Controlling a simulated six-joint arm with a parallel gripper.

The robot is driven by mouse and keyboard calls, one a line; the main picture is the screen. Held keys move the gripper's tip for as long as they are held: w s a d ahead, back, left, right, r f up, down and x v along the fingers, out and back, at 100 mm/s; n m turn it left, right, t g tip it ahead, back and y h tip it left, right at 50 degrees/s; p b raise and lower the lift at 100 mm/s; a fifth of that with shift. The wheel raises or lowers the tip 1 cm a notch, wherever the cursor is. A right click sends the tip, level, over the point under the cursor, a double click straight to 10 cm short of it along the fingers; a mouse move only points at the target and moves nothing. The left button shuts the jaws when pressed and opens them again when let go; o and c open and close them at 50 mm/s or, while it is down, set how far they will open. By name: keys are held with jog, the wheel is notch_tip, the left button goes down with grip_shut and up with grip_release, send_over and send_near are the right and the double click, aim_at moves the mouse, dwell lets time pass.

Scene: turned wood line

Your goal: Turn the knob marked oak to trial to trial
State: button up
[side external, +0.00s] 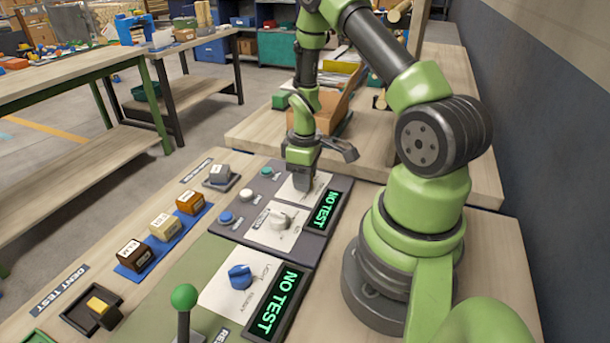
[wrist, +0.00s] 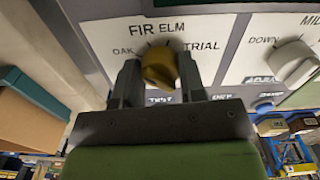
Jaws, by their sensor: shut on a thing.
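The knob marked oak to trial is a brass-yellow knob (wrist: 160,68) on a white plate in the wrist view, with OAK at its left, FIR and ELM above and TRIAL at its right. My gripper (wrist: 160,78) has one grey finger on each side of the knob and is shut on it. Which mark the knob points at is not clear. In the side external view my gripper (side external: 302,182) reaches down to the far white plate (side external: 291,192) and hides the knob.
A white knob (side external: 283,217) is on the nearer plate, with a blue knob (side external: 240,275) closer still. Two green NO TEST displays (side external: 325,209) (side external: 277,301) stand to the right. Buttons (side external: 246,194) and labelled wood blocks (side external: 165,226) lie to the left. An orange-brown open box (side external: 340,104) is behind.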

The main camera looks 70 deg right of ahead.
jog(key=m, duration=0.5)
jog(key=shift+m, duration=0.3)
jog(key=m, duration=1.6)
jog(key=shift+m, duration=0.3)
jog(key=o, duration=0.9)
jog(key=shift+r, duration=0.1)
notch_tip(320, 180, up, 10)
jog(key=shift+f, duration=0.1)
